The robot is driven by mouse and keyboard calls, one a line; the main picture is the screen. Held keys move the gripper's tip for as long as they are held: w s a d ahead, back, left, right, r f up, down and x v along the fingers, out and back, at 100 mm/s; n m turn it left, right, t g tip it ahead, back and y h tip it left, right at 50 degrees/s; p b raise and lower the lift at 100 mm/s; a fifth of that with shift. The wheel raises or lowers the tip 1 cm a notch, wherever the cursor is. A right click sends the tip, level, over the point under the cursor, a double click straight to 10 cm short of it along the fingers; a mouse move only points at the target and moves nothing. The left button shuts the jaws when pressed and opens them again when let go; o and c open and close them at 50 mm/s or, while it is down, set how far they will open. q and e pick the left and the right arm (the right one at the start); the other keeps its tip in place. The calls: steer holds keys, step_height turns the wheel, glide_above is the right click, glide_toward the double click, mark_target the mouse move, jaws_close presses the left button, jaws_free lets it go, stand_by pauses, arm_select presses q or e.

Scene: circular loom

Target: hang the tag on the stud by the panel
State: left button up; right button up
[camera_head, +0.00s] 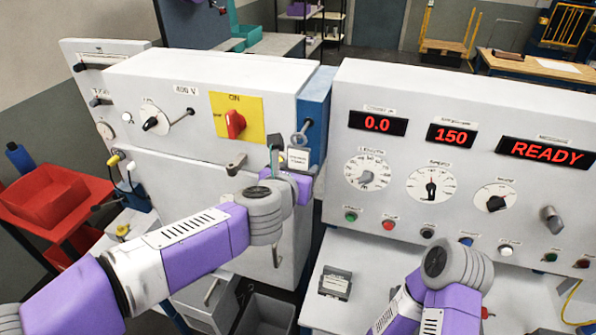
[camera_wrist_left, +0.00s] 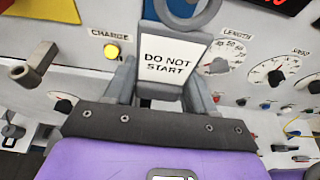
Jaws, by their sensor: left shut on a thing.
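The tag is a white plate reading DO NOT START, in a grey frame with a grey ring at its top. In the left wrist view the tag (camera_wrist_left: 172,62) stands between the two fingers of my left gripper (camera_wrist_left: 165,92), which is shut on it. In the head view the tag (camera_head: 299,158) is held up by my left gripper (camera_head: 290,176), in front of the cabinet's right edge and the blue box. A grey stud (camera_head: 236,165) sticks out of the cabinet front, left of the tag; it also shows in the left wrist view (camera_wrist_left: 34,64). My right gripper is out of view.
The grey cabinet (camera_head: 140,85) has a red knob on a yellow plate (camera_head: 250,105). A console (camera_head: 465,90) with dials, lamps and displays stands to the right, with another grey stud (camera_head: 551,219). A small dark labelled block (camera_head: 335,282) lies on the white worktop (camera_head: 350,252).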

arm_select(q)
steer(key=shift+w, duration=0.1)
steer(key=shift+w, duration=0.15)
steer(key=shift+f, duration=0.2)
stand_by(0.5)
steer(key=o, duration=1.3)
steer(key=shift+c, duration=0.2)
steer(key=p+v, duration=0.1)
steer(key=v, duration=0.8)
steer(key=shift+f+p, duration=0.35)
steer(key=shift+p, duration=0.05)
